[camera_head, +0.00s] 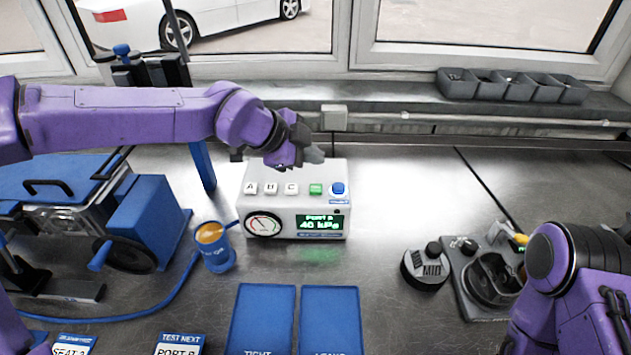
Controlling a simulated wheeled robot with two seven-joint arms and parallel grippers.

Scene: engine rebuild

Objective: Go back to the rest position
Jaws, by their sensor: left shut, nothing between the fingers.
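My left gripper (312,155) is shut and empty. It hangs in the air over the back of the white test box, at the end of my purple left arm, which reaches in from the left. The gripper looks apart from the keys. My right arm shows at the lower right edge, and its gripper is out of the picture.
A blue cup (217,255) with orange contents stands left of the box. Blue machinery (145,225) and a hose fill the left. Two blue mats (330,315) lie in front. A MID-labelled round part (425,268) and a dark tray fixture (470,290) stand at right. Bare metal lies between.

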